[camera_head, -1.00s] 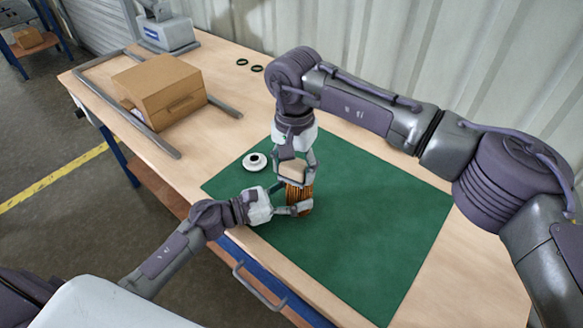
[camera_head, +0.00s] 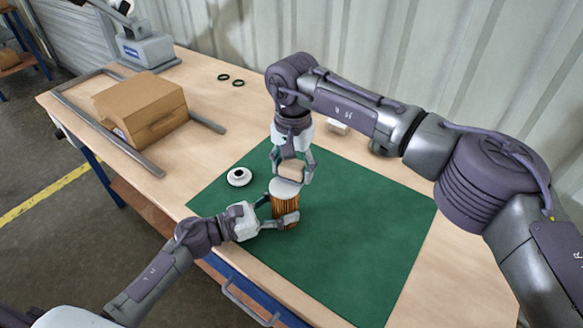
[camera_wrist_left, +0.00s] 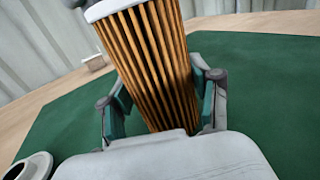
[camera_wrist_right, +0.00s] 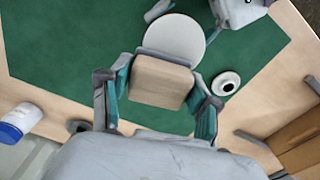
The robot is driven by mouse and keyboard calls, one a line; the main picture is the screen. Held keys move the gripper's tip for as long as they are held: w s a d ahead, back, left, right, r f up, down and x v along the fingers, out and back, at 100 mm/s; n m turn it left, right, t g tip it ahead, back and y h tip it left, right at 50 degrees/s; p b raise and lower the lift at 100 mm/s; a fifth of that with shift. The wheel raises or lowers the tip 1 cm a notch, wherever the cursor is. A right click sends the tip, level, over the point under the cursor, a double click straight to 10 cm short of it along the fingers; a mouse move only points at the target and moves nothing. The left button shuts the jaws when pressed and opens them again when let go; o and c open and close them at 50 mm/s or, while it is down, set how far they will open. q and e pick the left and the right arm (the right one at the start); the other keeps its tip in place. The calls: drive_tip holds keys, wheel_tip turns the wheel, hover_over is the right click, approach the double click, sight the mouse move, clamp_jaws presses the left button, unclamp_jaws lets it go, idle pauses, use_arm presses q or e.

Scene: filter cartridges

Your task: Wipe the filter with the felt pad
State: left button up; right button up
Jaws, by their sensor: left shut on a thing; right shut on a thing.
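The filter (camera_head: 284,208), a pleated orange-brown cartridge with a white end cap (camera_head: 285,188), stands over the green mat. My left gripper (camera_head: 278,211) is shut around its side; the pleats (camera_wrist_left: 150,60) fill the left wrist view between the fingers. My right gripper (camera_head: 291,171) is shut on the felt pad (camera_head: 291,173), a beige block, at the filter's cap end. In the right wrist view the pad (camera_wrist_right: 160,83) overlaps the edge of the white cap (camera_wrist_right: 174,38). I cannot tell whether they touch. The filter's lower end is partly hidden by my left gripper.
The green mat (camera_head: 350,250) is mostly clear to the right. A white round part (camera_head: 239,177) lies at its left corner. A cardboard box (camera_head: 140,108) stands within a grey frame (camera_head: 110,135) at the left. Two black rings (camera_head: 231,80) lie at the back. A white-blue container (camera_wrist_right: 20,120) shows.

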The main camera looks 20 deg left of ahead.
drive_tip(key=shift+r, duration=2.95)
use_arm(q)
drive_tip(key=o, duration=1.3)
drive_tip(key=shift+c, duration=0.2)
drive_tip(key=v, duration=1.2)
